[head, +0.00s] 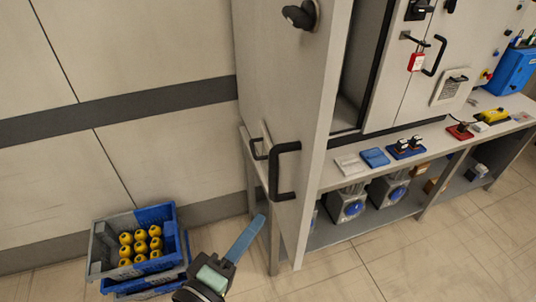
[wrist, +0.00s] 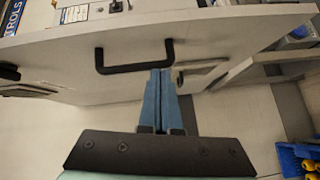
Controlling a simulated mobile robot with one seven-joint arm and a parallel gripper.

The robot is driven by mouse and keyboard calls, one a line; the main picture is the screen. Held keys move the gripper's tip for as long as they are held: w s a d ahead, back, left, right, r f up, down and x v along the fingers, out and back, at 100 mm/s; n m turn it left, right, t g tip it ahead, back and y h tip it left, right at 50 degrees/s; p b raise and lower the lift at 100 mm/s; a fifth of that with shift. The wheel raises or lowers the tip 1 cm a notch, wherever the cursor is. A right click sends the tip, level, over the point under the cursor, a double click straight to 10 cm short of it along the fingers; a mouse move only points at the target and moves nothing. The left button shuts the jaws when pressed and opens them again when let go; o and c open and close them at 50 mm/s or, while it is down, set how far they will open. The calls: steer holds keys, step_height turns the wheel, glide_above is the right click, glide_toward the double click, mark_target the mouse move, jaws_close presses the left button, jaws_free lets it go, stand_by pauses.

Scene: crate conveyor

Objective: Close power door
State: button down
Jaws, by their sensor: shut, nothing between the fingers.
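A tall grey cabinet door (head: 280,75) stands swung open at the left end of the cabinet, with the dark interior (head: 368,60) showing beside it. The door has a black bar handle (head: 284,172) low on its face. In the wrist view the door (wrist: 220,42) spans the upper part, with its handle (wrist: 133,67) just left of the fingertips. My gripper (head: 259,222) has blue fingers, shut and empty, and is below and left of the handle in the head view. In the wrist view my gripper (wrist: 160,74) points toward the door near the handle's right leg. Contact cannot be told.
A second cabinet door (head: 395,85) is closed, with a red padlock (head: 416,62) by its handle. The bench (head: 450,143) below holds several small devices. A blue and grey crate (head: 103,250) of yellow items sits on the floor at left. Floor at lower right is clear.

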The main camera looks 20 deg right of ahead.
steer(key=s+r+n+h+p, duration=0.1)
steer(key=s+r+n+p, duration=0.1)
steer(key=p, duration=0.2)
glide_toward(296, 180)
steer(key=x, duration=0.4)
steer(key=shift+w+d, duration=0.1)
steer(key=shift+w, duration=0.25)
steer(key=shift+x, duration=0.75)
steer(key=shift+d, duration=0.15)
